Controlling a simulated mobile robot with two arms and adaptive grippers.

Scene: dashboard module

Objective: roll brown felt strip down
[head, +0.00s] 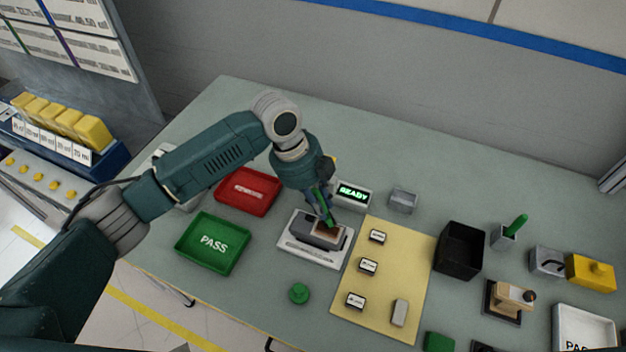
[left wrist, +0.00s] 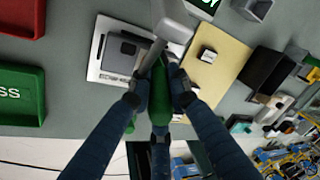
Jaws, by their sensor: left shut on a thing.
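The brown felt strip (head: 328,230) lies on top of the dark grey module, which sits on a white base plate (head: 312,258). The module (left wrist: 122,54) also shows in the left wrist view, where the felt is hidden. My left gripper (head: 322,205) is shut on a green-handled roller (head: 331,218). In the left wrist view, its fingers (left wrist: 160,88) close around the green handle (left wrist: 160,100), and the grey roller head (left wrist: 173,29) points away over the module's right side. In the head view the tool is at the felt; whether it touches is unclear. My right gripper is out of view.
A red tray (head: 247,171) and a green PASS tray (head: 186,244) lie to the left. A READY display (head: 352,203) stands behind the module. A yellow mat (head: 390,255) with small labelled blocks lies right, then a black bin (head: 460,250). A green knob (head: 299,293) lies in front.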

